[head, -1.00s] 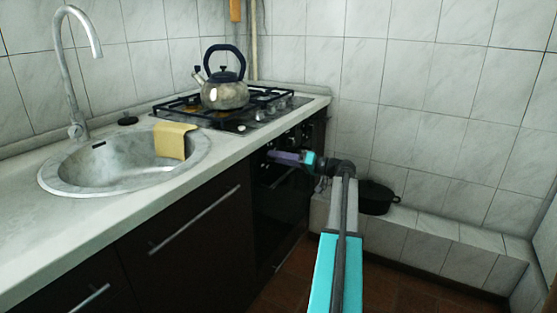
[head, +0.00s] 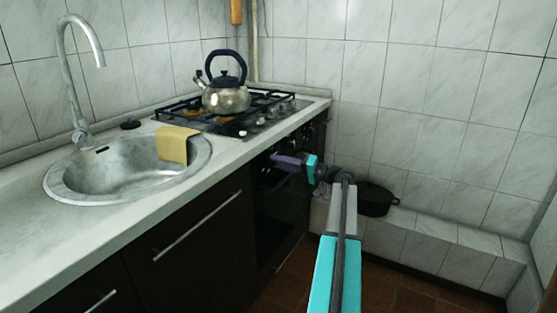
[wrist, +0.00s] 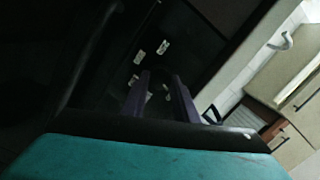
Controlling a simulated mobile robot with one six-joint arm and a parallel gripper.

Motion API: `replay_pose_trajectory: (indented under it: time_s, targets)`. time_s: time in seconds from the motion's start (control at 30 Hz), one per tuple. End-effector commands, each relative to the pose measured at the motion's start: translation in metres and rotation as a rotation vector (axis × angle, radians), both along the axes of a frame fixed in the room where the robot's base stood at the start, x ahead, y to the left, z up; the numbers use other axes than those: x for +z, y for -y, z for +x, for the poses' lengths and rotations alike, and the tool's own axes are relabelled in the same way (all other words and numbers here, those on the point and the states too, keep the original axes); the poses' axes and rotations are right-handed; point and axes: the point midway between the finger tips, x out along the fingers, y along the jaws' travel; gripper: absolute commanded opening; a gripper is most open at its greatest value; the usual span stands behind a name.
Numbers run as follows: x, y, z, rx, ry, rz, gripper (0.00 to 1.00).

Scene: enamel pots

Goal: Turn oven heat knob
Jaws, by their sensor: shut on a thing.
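The oven (head: 280,205) has a dark front below the gas hob, at the far end of the counter. My gripper (head: 276,158) has purple fingers that reach left to the upper part of this front. In the wrist view, my gripper (wrist: 162,75) points at a dark panel with several small pale knobs. One pale knob (wrist: 165,88) shows between the fingers, and they are shut on it. Other knobs (wrist: 140,57) sit just beyond and to the left. The knob's pointer and setting are too dark to read. In the head view my gripper hides the held knob.
A steel kettle (head: 227,97) stands on the hob (head: 220,122). A sink (head: 120,175) with a yellow cloth (head: 174,144) is at left. A black pot (head: 376,200) sits on the tiled ledge (head: 425,225) to the right of my arm.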

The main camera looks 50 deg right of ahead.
Motion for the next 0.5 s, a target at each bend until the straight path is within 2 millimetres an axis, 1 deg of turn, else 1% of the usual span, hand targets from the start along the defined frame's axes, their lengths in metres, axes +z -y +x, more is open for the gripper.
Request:
replay_pose_trajectory:
  time_s: [0.03,0.2,0.5]
  targets:
    - [0.004,-0.0003,-0.0002,0.0,-0.006,0.033,0.04]
    - [0.0033,-0.0001,-0.0002,0.0,-0.03,0.133,0.04]
    - [0.0002,0.0004,-0.0001,-0.002,-0.051,0.215,0.04]
